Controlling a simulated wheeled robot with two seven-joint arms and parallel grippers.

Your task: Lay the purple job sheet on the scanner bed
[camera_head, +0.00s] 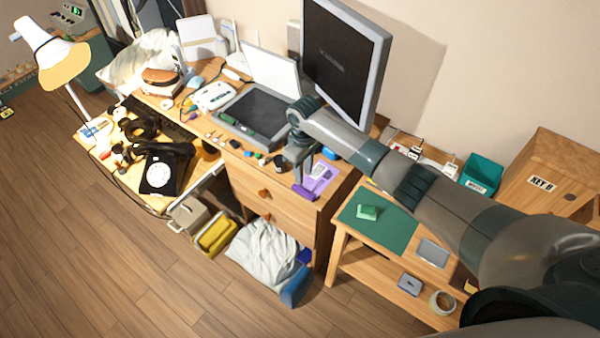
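The purple job sheet (322,180), with white printed patches, is at the front right corner of the desk. A darker purple piece (304,193) shows at its near left, by the desk edge. My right gripper (301,178) points down over the sheet's left side. Its fingertips are too small to tell whether they are open or shut, or touch the sheet. The scanner (233,125) stands on the desk to the left, its dark bed (258,108) bare in the middle and its white lid (270,70) raised. My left gripper is not in view.
A large monitor (345,58) stands behind the sheet. Small items lie along the desk front. A black dial phone (162,174) is at left. A side table with a green mat (378,222) stands at right. A grey-white bag (262,250) sits on the floor.

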